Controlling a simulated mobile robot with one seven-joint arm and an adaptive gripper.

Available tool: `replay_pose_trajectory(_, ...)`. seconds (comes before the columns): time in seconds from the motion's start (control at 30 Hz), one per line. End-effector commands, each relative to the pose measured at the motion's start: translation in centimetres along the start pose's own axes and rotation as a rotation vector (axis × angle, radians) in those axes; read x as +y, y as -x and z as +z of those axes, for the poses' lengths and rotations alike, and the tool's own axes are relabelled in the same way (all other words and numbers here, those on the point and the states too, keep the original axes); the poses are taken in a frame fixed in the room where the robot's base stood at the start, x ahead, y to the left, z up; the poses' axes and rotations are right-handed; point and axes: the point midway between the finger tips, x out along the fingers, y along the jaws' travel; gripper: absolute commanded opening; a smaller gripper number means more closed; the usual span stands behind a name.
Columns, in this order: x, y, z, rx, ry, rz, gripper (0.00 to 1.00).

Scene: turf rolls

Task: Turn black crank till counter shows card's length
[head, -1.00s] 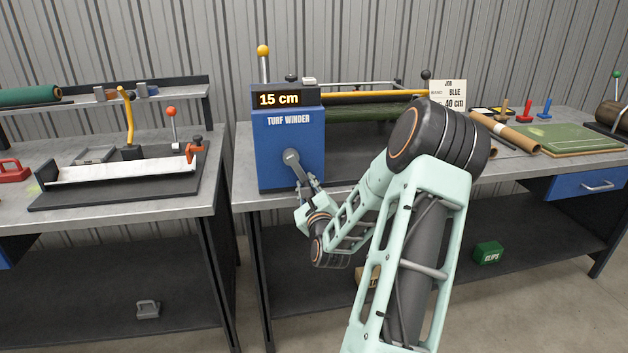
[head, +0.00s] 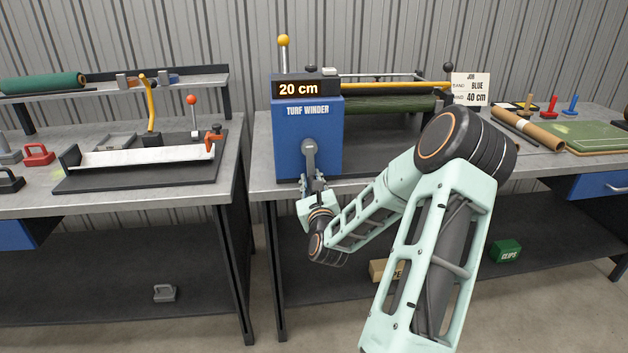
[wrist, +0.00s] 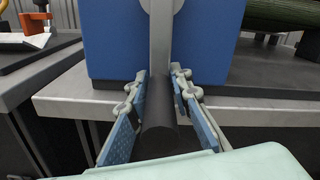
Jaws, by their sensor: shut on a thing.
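The blue turf winder (head: 306,135) stands on the grey bench, and its counter (head: 299,89) reads 20 cm. My gripper (head: 312,186) is at the crank's lower end. In the wrist view the black crank handle (wrist: 159,135) lies between my two blue-padded fingers (wrist: 160,110), which are shut on it. The green turf (head: 400,104) lies in the winder behind the blue housing.
A yellow-knobbed lever (head: 284,41) rises behind the winder. A cutting board with a white trough (head: 140,156) and an orange-knobbed lever (head: 191,101) is on the left bench. A gap separates the two benches. A cardboard tube (head: 530,131) and green mat (head: 578,139) lie at right.

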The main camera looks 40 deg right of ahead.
Motion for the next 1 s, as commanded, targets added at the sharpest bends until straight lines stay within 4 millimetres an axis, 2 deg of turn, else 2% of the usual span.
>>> replay_pose_trajectory(0.03,1.1,0.0,0.5,-0.008,0.004,0.022,0.0)
replay_pose_trajectory(0.23,1.1,0.0,0.6,-0.011,0.004,0.022,0.0)
replay_pose_trajectory(0.27,1.1,0.0,0.6,-0.011,0.005,0.021,0.22)
replay_pose_trajectory(0.4,0.8,0.0,0.6,-0.01,0.004,0.016,0.36)
replay_pose_trajectory(0.77,0.3,0.4,0.3,-0.006,0.003,0.007,0.36)
replay_pose_trajectory(0.87,0.3,1.6,0.3,-0.005,0.003,0.007,0.36)
replay_pose_trajectory(1.0,0.3,4.1,0.3,-0.006,0.004,0.008,0.36)
